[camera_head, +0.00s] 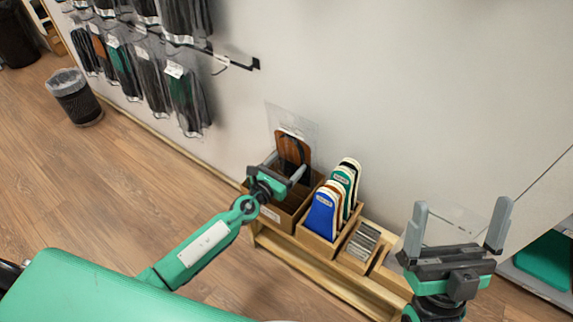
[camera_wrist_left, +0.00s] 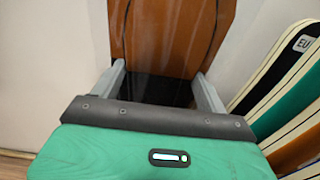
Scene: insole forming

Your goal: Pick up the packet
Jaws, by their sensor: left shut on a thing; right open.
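The packet (camera_head: 293,148) is a clear bag with brown insoles inside, standing upright at the left wooden box (camera_head: 283,215). My left gripper (camera_head: 287,171) is shut on the packet, with its fingers on either side of it. In the left wrist view the packet (camera_wrist_left: 172,35) stands between the two grey fingers (camera_wrist_left: 160,88), brown above and dark below. The packet's lower end is hidden by the gripper. My right gripper (camera_head: 457,228) is open and empty at the lower right, away from the packet.
Blue, green and cream insoles (camera_head: 322,215) stand in the box just right of the packet. A tray of grey pieces (camera_head: 362,243) follows on the wooden bench (camera_head: 320,278). Packets hang on wall hooks (camera_head: 187,97) at upper left. A bin (camera_head: 76,98) stands on the floor.

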